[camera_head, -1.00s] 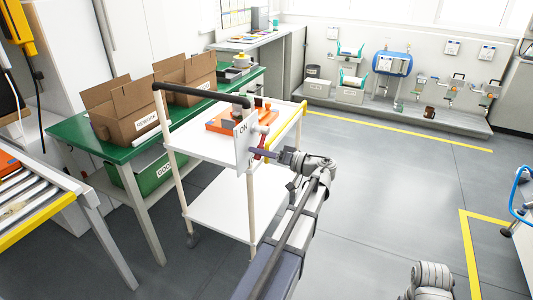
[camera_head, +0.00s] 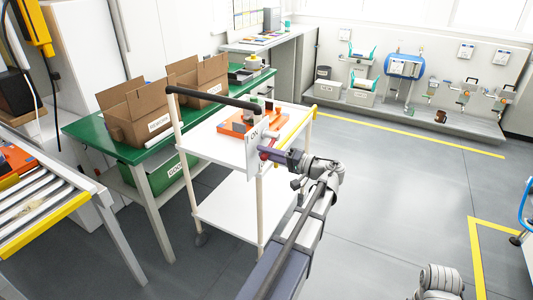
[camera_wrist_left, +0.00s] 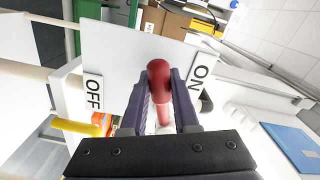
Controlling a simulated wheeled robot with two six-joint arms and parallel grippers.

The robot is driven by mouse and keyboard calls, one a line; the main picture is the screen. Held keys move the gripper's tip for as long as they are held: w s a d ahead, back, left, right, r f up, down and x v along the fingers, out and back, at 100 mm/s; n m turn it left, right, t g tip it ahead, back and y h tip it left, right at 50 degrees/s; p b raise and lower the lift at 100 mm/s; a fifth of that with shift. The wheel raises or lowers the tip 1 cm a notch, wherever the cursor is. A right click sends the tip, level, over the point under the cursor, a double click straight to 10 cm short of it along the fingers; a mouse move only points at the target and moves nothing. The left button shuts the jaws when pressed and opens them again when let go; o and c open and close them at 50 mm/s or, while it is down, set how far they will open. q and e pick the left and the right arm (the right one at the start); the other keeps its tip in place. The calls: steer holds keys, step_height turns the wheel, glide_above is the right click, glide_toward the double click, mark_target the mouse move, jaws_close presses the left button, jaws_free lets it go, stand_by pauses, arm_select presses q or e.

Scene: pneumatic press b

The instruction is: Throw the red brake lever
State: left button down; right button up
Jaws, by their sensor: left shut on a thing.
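The red brake lever (camera_wrist_left: 158,80) has a rounded knob and stands out from a white plate (camera_wrist_left: 120,52). The plate has an OFF label (camera_wrist_left: 94,92) to the left and an ON label (camera_wrist_left: 200,75) to the right in the left wrist view. My left gripper (camera_wrist_left: 162,90) is shut on the lever, one dark finger on each side, with the knob showing between them. In the head view, my left gripper (camera_head: 272,153) reaches the plate (camera_head: 253,150) on the white cart's near side; the lever is mostly hidden there. My right gripper is not in view.
The white cart (camera_head: 225,215) has a black handle (camera_head: 210,97) and carries an orange device (camera_head: 268,122). A green bench (camera_head: 100,138) with cardboard boxes (camera_head: 140,112) stands to its left. A roller conveyor (camera_head: 35,195) is at the left. Open floor (camera_head: 400,190) lies to the right.

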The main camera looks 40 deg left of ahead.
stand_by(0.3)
arm_select(q)
steer(key=c, duration=0.7)
jaws_free()
steer(key=shift+o, duration=0.2)
steer(key=shift+d, duration=0.15)
steer(key=v, duration=0.7)
steer(key=shift+d, duration=0.3)
